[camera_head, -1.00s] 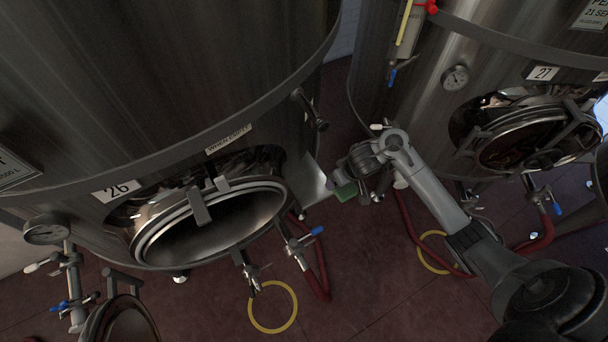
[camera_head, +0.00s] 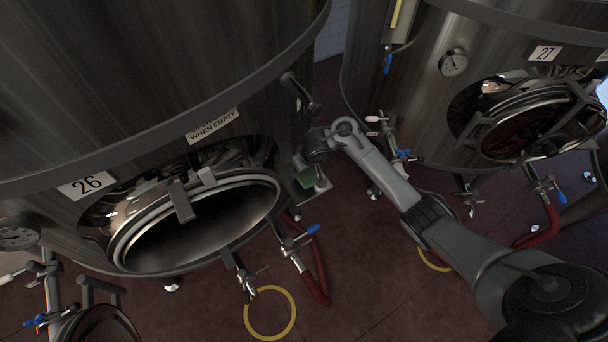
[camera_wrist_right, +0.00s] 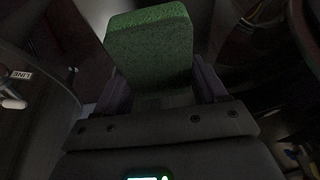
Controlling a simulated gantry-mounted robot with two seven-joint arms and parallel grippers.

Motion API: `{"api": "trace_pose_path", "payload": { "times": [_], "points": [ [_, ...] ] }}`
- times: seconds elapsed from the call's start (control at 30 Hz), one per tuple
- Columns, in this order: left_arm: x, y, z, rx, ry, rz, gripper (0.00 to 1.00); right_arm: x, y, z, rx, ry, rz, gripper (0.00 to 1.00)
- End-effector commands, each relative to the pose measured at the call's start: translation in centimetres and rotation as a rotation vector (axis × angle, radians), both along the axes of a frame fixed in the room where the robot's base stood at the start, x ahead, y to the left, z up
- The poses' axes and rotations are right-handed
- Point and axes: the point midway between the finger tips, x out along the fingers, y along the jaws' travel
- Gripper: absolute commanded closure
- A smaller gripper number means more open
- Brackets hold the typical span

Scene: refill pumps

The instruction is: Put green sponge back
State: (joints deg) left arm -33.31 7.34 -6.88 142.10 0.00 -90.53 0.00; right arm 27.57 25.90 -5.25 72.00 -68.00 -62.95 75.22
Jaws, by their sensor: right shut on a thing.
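The green sponge (camera_wrist_right: 152,45) is held between the fingers of my right gripper (camera_wrist_right: 160,82) in the right wrist view. In the head view the sponge (camera_head: 307,178) shows as a small green patch beside tank 26, just right of its open hatch. My right arm reaches in from the lower right, and the right gripper (camera_head: 309,165) there is dark and partly hidden. A small pale metal surface (camera_head: 322,187) shows close by the sponge; I cannot tell whether they touch. My left gripper is not in view.
Tank 26 has an open round hatch (camera_head: 200,222) at left. Tank 27 has its own hatch (camera_head: 530,122) at right. Blue-handled valves (camera_head: 300,240) and red hoses (camera_head: 318,270) stick out low. A yellow ring (camera_head: 270,313) lies on the red floor.

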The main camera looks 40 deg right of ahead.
Motion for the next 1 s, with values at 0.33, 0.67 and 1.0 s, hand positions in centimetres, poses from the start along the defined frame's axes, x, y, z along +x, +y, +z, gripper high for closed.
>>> {"api": "trace_pose_path", "payload": {
  "times": [0.33,0.67,1.0],
  "points": [
    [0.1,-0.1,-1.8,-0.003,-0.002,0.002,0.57,-0.1,-0.1,-3.7,-0.001,0.001,0.000,0.53],
    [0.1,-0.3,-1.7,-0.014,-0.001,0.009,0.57,-0.1,-0.1,-3.8,0.000,0.001,-0.001,0.27],
    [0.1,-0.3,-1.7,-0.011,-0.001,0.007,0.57,-0.1,0.0,-3.7,-0.001,0.000,-0.001,0.03]
  ]
}}
